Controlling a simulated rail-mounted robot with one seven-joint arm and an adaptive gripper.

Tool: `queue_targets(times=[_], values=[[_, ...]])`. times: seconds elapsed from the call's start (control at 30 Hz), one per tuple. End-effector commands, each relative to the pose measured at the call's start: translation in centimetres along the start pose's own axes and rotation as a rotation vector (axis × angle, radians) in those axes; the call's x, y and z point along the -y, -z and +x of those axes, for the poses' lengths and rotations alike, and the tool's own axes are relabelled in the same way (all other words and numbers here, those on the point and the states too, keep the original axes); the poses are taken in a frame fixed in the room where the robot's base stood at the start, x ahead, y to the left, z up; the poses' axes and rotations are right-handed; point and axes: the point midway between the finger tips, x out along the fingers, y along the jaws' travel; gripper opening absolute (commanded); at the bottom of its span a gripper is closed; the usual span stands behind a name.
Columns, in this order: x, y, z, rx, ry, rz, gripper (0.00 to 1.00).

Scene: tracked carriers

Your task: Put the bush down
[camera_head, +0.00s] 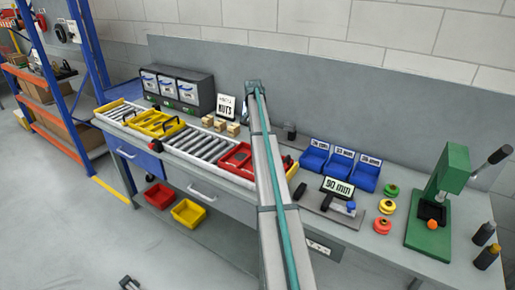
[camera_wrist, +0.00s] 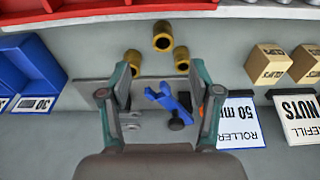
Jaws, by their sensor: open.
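Several short brass-coloured bushes show in the wrist view: one at the top (camera_wrist: 162,36), one by my left finger (camera_wrist: 133,62), and one by my right finger (camera_wrist: 181,58). My gripper (camera_wrist: 161,78) is open, its fingers wide apart with nothing held between them. The left bush is close to the left fingertip; I cannot tell whether they touch. A blue forked piece (camera_wrist: 170,102) is seen between the fingers, over a grey plate (camera_wrist: 150,88). In the head view my arm hides the bushes, and I cannot make out the gripper there.
Blue bins (camera_head: 340,165) stand on the bench, with a red tray (camera_head: 237,160) left of my arm and a green press (camera_head: 435,226) far right.

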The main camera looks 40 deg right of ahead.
Motion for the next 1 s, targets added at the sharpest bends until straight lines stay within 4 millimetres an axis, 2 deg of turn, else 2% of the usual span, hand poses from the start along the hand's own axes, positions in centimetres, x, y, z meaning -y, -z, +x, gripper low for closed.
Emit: queue_targets(times=[0.33, 0.67, 1.0], values=[[0.0, 0.1, 4.3, -0.001, -0.001, 0.003, 0.63], [0.2, 0.2, 6.4, -0.002, -0.001, 0.002, 0.63], [0.4, 0.3, 10.3, -0.003, 0.0, 0.002, 0.63]])
